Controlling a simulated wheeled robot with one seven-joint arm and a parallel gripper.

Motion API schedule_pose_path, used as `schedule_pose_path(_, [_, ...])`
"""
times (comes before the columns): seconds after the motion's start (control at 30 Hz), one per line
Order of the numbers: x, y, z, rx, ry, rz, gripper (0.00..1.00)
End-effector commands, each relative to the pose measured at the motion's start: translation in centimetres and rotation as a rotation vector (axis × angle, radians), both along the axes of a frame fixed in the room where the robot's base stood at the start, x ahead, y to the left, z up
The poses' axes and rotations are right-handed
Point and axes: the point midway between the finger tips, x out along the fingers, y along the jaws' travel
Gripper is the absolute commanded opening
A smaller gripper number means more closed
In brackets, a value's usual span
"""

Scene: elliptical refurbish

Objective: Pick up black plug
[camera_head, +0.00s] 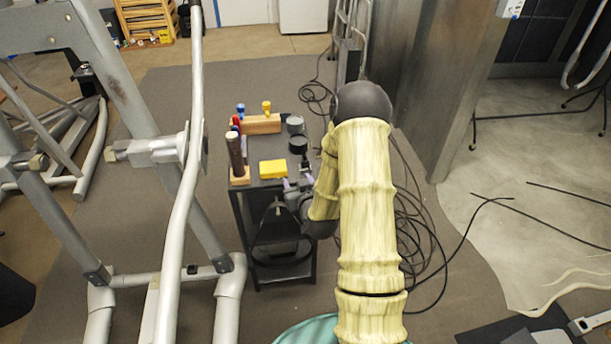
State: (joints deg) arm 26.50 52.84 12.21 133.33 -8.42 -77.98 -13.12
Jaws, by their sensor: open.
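A small black round piece (298,145), which looks like the black plug, stands on the dark cart top at its right side. A similar dark grey round piece (295,124) stands just behind it; I cannot tell for certain which is the plug. My gripper (291,184) is at the near right corner of the cart top, in front of the black piece and apart from it. It is open, with nothing seen between the fingers. My arm hides part of the cart's right side.
A yellow block (273,169) lies left of the black piece. A wooden rack (261,124) with coloured-handled tools and a brown-handled tool (236,155) line the cart's back and left. A grey metal frame (196,150) stands left; loose black cables (425,245) lie right.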

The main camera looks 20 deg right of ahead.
Motion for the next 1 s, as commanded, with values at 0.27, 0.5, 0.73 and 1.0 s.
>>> schedule_pose_path(0.27, [-1.2, -4.0, -5.7, -0.011, -0.245, -0.134, 0.51])
schedule_pose_path(0.5, [-1.5, -4.5, -5.5, -0.018, -0.281, -0.156, 0.51])
schedule_pose_path(0.73, [-1.2, -4.6, -5.5, -0.018, -0.28, -0.155, 0.51])
schedule_pose_path(1.0, [2.2, -5.5, -5.4, -0.018, -0.281, -0.154, 0.51])
